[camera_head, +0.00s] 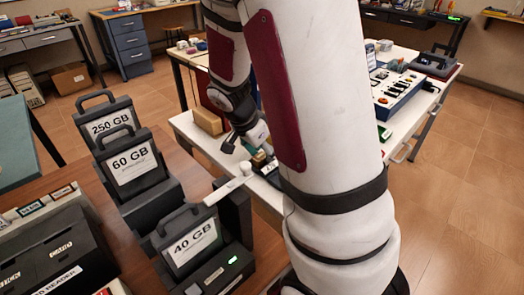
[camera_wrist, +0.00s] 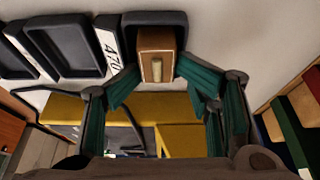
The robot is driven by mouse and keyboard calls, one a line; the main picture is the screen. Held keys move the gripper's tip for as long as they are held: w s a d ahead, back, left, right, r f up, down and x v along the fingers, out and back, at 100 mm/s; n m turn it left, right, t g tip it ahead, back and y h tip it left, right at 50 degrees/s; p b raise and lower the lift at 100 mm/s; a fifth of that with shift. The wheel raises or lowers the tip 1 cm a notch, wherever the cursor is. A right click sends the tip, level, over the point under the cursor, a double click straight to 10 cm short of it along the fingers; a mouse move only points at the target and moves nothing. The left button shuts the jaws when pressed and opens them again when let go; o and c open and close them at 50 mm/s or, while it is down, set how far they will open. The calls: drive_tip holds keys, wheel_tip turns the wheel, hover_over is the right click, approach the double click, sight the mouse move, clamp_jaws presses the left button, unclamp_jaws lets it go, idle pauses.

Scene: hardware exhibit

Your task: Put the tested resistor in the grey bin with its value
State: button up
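My gripper (camera_wrist: 158,68) shows in the wrist view with its green-padded fingers on either side of a small brown block. The block carries a pale cylindrical part, which looks like the resistor (camera_wrist: 157,71). The fingertips appear to touch the block's sides, so it seems held. The block overlaps a dark grey bin (camera_wrist: 129,20) behind it. The label next to this bin reads 470 (camera_wrist: 109,48). Whether the block is above the bin or partly inside it, I cannot tell. In the head view my arm hides most of this area.
More dark grey bins (camera_wrist: 62,50) stand to the left in the wrist view. Yellow surfaces (camera_wrist: 67,109) lie below the fingers; green and red pieces (camera_wrist: 292,125) are at right. In the head view, drive docks (camera_head: 133,168) fill the near wooden table, and a brown box (camera_head: 209,121) stands on the white table.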

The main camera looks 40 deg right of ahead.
drive_tip(key=shift+s+a, duration=0.15)
drive_tip(key=shift+s, duration=0.2)
drive_tip(key=shift+r+p, duration=0.55)
drive_tip(key=shift+p, duration=0.3)
drive_tip(key=p+v, duration=0.1)
drive_tip(key=v, duration=1.1)
drive_tip(key=shift+w+p, duration=0.25)
drive_tip(key=shift+p, duration=0.05)
drive_tip(key=shift+r, duration=0.1)
drive_tip(key=s+a+r+n+t+y+p, duration=0.2)
drive_tip(key=s+a+r+n+p, duration=0.2)
drive_tip(key=s+a+r+n, duration=0.3)
drive_tip(key=s+a+r+n+t+y+p, duration=0.2)
drive_tip(key=s+a+r+n+p, duration=0.3)
drive_tip(key=s, duration=1)
drive_tip(key=a+r+n, duration=0.3)
drive_tip(key=r+n, duration=0.2)
drive_tip(key=r, duration=0.1)
drive_tip(key=shift+r+n, duration=0.25)
drive_tip(key=shift+n, duration=0.05)
